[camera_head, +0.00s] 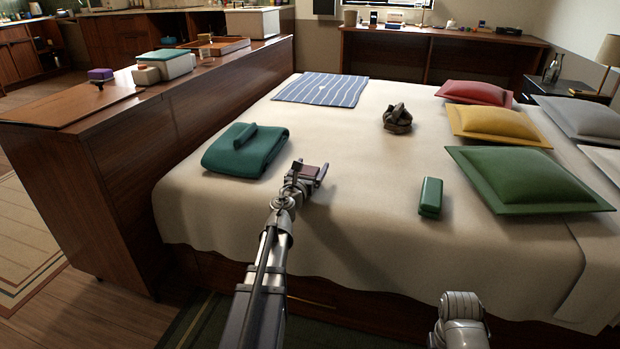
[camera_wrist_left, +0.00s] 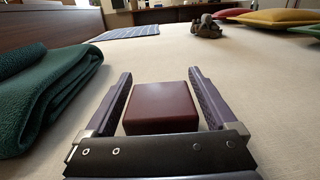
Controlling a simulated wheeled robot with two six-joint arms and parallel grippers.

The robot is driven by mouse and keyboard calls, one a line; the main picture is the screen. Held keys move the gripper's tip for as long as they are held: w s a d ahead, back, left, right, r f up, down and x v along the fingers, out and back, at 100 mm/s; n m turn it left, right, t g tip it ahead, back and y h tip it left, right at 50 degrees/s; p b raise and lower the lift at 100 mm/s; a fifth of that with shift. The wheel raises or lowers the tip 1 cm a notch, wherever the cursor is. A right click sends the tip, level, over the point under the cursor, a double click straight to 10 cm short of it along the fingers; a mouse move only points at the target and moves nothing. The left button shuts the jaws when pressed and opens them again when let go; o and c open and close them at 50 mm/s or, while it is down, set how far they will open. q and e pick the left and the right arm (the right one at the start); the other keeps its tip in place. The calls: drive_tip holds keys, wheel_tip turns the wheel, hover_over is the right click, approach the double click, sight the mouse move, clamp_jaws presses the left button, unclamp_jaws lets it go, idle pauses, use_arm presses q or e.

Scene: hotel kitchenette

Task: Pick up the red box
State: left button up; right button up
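The red box (camera_wrist_left: 160,106) is a small dark red block. In the left wrist view it lies between the two fingers of my left gripper (camera_wrist_left: 160,82). The fingers stand open on either side of it, with narrow gaps showing near its front edge. In the head view the box (camera_head: 309,172) shows small at the end of my left arm, low over the near part of the bed, partly covered by the gripper (camera_head: 306,178). My right gripper is not in view; only a part of my right arm shows at the bottom.
The bed (camera_head: 350,215) has a folded green towel (camera_head: 232,158) left of the gripper. A green case (camera_head: 431,197) lies to the right. A brown lump-shaped object (camera_head: 397,119), a striped cloth (camera_head: 321,89) and several cushions (camera_head: 525,178) lie farther off. A wooden counter (camera_head: 190,120) borders the left.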

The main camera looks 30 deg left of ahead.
use_arm(q)
drive_tip(key=c, duration=1.2)
drive_tip(key=shift+r, duration=0.1)
wheel_tip(320, 180, up, 10)
drive_tip(key=p, duration=1)
